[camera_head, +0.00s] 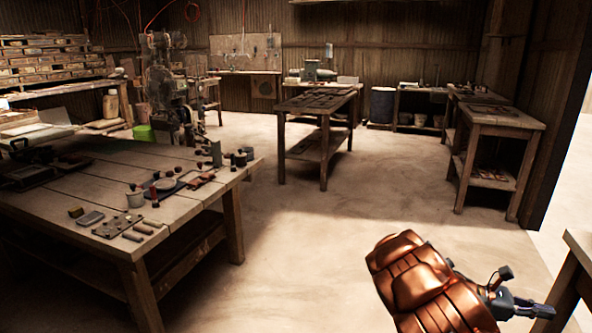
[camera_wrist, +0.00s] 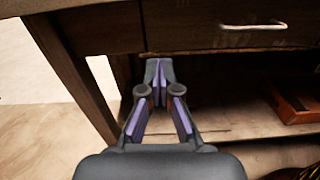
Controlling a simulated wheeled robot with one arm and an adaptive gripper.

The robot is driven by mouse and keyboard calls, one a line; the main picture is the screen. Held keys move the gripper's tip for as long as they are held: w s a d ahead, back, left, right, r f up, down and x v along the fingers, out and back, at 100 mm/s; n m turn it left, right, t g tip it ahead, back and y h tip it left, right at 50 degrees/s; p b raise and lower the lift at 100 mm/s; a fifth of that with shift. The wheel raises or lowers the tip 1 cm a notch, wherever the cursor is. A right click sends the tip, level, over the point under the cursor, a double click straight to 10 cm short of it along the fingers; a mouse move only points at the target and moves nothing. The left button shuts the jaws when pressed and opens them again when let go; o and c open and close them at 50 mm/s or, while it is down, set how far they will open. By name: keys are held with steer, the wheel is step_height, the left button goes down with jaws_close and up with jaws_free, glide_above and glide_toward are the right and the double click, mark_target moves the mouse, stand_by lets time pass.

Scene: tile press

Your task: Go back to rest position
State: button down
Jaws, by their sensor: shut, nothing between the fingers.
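My gripper (camera_head: 541,311) is at the lower right of the head view, at the end of my copper-coloured arm, beside the corner of a wooden table (camera_head: 582,246). In the wrist view my gripper (camera_wrist: 159,66) points toward a wooden bench with a drawer (camera_wrist: 220,27). Its purple-padded fingers meet at the tips, with nothing between them.
A large workbench (camera_head: 105,165) with small tools and pots stands at the left. A smaller table (camera_head: 318,107) stands mid-room and another (camera_head: 505,122) at the right. The concrete floor between them is clear. A reddish-brown tray (camera_wrist: 298,105) lies on the bench's lower shelf.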

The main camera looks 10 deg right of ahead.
steer(key=s+a+r+m+y, duration=0.3)
steer(key=a+m, duration=0.1)
steer(key=a, duration=0.2)
steer(key=s+a+r+m+y, duration=0.2)
steer(key=s+a+r+m, duration=0.15)
steer(key=a, duration=0.35)
steer(key=s+a+f+m+t+y, duration=0.1)
steer(key=s+a+t+y, duration=0.15)
steer(key=a, duration=0.95)
steer(key=s+a+f+m+t+y, duration=0.1)
steer(key=s+a+f+t+y, duration=0.2)
steer(key=a, duration=0.9)
steer(key=s+a+m+t+y, duration=0.15)
steer(key=a+y, duration=0.25)
steer(key=a, duration=0.8)
step_height(320, 180, up, 22)
steer(key=t+p, duration=0.1)
steer(key=p, duration=1.9)
steer(key=shift+s+f+t, duration=0.2)
steer(key=shift+t, duration=0.1)
steer(key=shift+d, duration=0.1)
